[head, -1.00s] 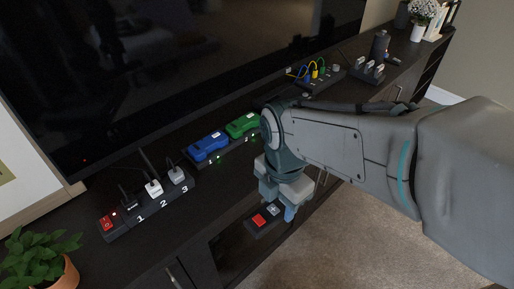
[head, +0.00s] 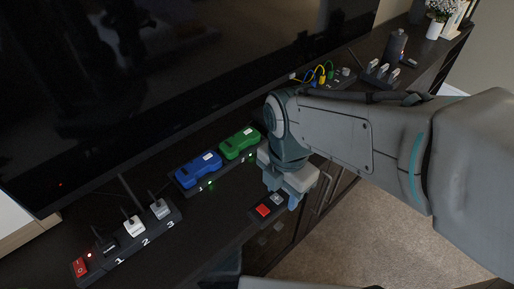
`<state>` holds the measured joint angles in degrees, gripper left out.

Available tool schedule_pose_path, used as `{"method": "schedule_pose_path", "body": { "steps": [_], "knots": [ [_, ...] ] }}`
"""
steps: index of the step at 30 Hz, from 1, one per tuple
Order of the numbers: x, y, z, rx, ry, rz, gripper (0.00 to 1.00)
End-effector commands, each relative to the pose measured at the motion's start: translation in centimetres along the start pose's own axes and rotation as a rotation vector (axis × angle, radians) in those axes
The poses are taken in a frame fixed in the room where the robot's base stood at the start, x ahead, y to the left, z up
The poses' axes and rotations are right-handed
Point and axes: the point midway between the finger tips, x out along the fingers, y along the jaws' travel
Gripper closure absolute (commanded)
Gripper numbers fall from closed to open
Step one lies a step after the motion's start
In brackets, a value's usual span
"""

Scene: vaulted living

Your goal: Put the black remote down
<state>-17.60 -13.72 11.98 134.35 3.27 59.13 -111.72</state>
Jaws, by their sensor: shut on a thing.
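My gripper (head: 290,187) is shut on the black remote (head: 252,214), a dark flat piece with a red button and a pale grey button. In the head view the remote sticks out to the lower left of the fingers, in front of the two chargers. Its far end is hidden by my gripper. It lies over or near the front edge of the black console (head: 208,229). I cannot tell whether it touches the console top.
On the console, blue (head: 198,173) and green (head: 239,143) devices sit in a lit dock behind the remote. A numbered power strip (head: 128,236) with a red switch is at left. A large television (head: 180,70) stands behind. Dark console top is bare between strip and remote.

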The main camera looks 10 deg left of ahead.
Motion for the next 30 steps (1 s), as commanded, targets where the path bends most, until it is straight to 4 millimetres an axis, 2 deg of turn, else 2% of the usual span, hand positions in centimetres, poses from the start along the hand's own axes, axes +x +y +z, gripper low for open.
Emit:
{"method": "schedule_pose_path", "body": {
  "steps": [5, 21, 25, 30],
  "knots": [
    [1.0, 1.6, -0.1, -0.006, 0.002, -0.003, 0.82],
    [6.4, 10.5, 0.4, -0.007, 0.001, -0.001, 0.82],
    [6.9, 11.5, 0.5, -0.005, 0.001, 0.0, 0.82],
    [7.8, 11.7, 0.5, -0.003, 0.001, -0.001, 0.82]
  ]
}}
